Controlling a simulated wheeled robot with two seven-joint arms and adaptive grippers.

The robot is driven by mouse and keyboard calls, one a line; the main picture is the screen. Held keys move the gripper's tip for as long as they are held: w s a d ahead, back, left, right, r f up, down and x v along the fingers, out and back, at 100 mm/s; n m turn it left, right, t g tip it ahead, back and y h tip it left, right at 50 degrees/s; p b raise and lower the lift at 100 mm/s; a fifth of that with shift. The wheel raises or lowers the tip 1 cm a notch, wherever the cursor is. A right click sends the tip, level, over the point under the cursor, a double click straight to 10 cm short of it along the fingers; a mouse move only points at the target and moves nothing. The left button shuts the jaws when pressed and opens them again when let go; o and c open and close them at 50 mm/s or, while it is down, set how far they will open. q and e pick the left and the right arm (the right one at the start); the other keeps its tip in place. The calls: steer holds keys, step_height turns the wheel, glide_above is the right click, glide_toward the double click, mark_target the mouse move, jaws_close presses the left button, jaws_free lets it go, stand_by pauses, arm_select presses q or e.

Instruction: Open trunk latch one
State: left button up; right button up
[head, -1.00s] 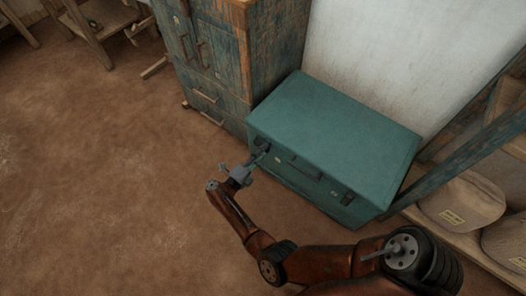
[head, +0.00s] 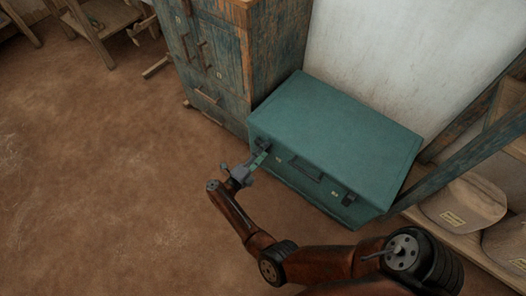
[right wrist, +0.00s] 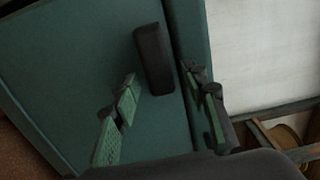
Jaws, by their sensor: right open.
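A closed teal trunk (head: 340,125) stands on the floor against the wall. Its front has a dark left latch (head: 263,143), a dark right latch (head: 349,198) and a handle (head: 305,168) between them. Which latch is number one is not marked legibly. My right gripper (head: 259,160) is at the left latch, just in front of the trunk's front face. In the right wrist view, the dark latch (right wrist: 153,58) lies just beyond the open, empty fingers (right wrist: 163,95), near the lid seam. Contact cannot be told. My left gripper is not in view.
A worn blue cabinet (head: 225,70) stands close at the trunk's left. A shelf with sacks (head: 465,205) is at its right, behind a slanted post (head: 445,175). The floor in front and to the left is clear.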

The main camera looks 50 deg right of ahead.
steer(key=a, duration=1.2)
steer(key=shift+s, duration=0.45)
